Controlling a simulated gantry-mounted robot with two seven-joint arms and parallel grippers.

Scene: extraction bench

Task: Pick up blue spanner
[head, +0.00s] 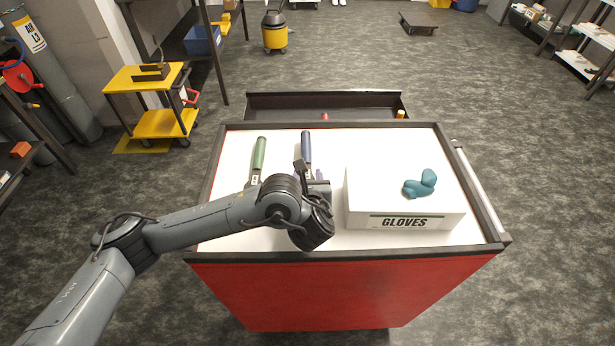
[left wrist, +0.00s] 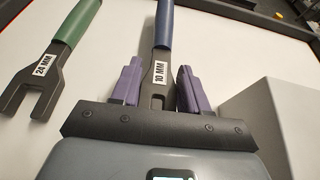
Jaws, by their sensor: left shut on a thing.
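The blue spanner (head: 306,147) lies on the white top of the red cart, its blue handle pointing to the back. In the left wrist view the spanner (left wrist: 164,25) has a "10 MM" label on its dark shank. My left gripper (head: 308,177) is over its near end, mostly hidden by my wrist. In the left wrist view the purple fingers of the gripper (left wrist: 159,82) stand on either side of the shank and are shut on it. I cannot tell whether the spanner is clear of the surface. My right gripper is not in view.
A green spanner (head: 259,152) labelled "24 MM" lies to the left. A white gloves box (head: 400,222) stands close on the right with teal gloves (head: 420,184) on top. The cart top (head: 225,190) has a dark raised rim. An open tray (head: 360,106) is behind it.

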